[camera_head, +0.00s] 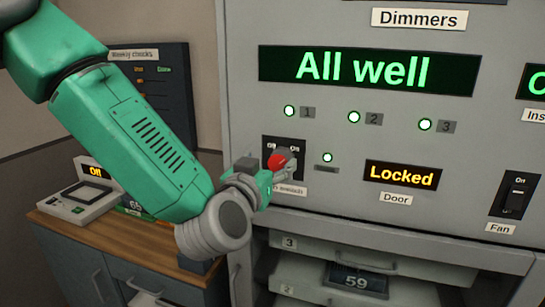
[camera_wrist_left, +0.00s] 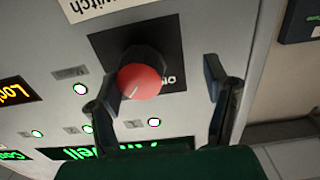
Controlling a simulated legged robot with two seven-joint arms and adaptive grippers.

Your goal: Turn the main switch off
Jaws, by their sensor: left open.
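The main switch is a red round knob (camera_head: 278,159) on a black plate (camera_head: 297,148), with On and Off marks above it and a label (camera_head: 290,190) below. In the left wrist view the red knob (camera_wrist_left: 140,82) lies between my two fingers, closer to the left one in that picture, which overlaps its edge. Whether that finger touches it I cannot tell. A white line shows on the knob; its setting is unclear. My left gripper (camera_head: 268,176) is open at the switch and hides part of the plate and label. My right gripper is not in view.
The grey panel bears an "All well" display (camera_head: 370,70), several green lamps, a "Locked" door display (camera_head: 402,176) and a fan switch (camera_head: 515,194). Drawers (camera_head: 340,275) lie below. A cabinet with a device (camera_head: 80,195) stands at the left under my arm.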

